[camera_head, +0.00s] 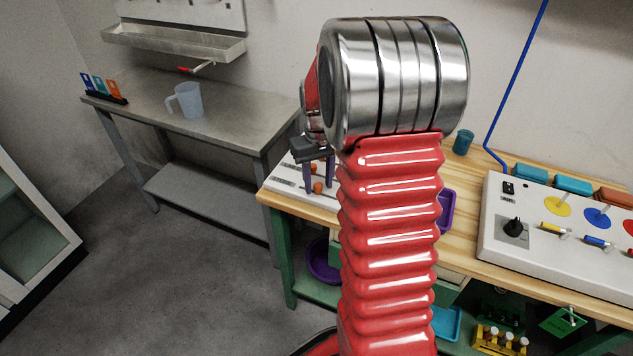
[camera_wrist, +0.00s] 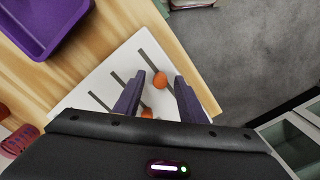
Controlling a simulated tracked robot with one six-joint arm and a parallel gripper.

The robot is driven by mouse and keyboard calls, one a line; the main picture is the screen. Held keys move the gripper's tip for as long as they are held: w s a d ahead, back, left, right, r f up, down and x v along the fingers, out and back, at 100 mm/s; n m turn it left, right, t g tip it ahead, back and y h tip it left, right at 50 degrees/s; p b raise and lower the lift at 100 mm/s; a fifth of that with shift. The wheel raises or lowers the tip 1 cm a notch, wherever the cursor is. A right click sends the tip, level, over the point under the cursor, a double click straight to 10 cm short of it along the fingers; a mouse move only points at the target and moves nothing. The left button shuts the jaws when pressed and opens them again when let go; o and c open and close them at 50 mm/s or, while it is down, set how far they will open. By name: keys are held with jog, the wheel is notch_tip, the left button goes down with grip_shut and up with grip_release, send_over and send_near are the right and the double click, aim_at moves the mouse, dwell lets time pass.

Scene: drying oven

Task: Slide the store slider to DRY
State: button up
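The slider panel (camera_head: 300,193) is a white board on the near left corner of the wooden bench. It also shows in the wrist view (camera_wrist: 85,88), with several dark slots. One orange knob (camera_wrist: 160,80) appears between the two purple fingers of my gripper (camera_wrist: 159,76). A second orange knob (camera_wrist: 147,112) shows lower, partly hidden by my gripper. The fingers stand apart, with gaps on both sides of the upper knob; I cannot tell how far above the panel they are. In the head view my gripper (camera_head: 319,163) is over the panel, near an orange knob (camera_head: 318,188). No slot labels are readable.
A purple tray (camera_wrist: 40,25) lies on the bench beside the panel. A white control box (camera_head: 535,240) with switches stands to the right. A metal table (camera_head: 225,120) with a jug (camera_head: 188,100) stands behind at the left. Floor is open at the left.

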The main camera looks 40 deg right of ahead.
grip_shut()
dwell(0.5)
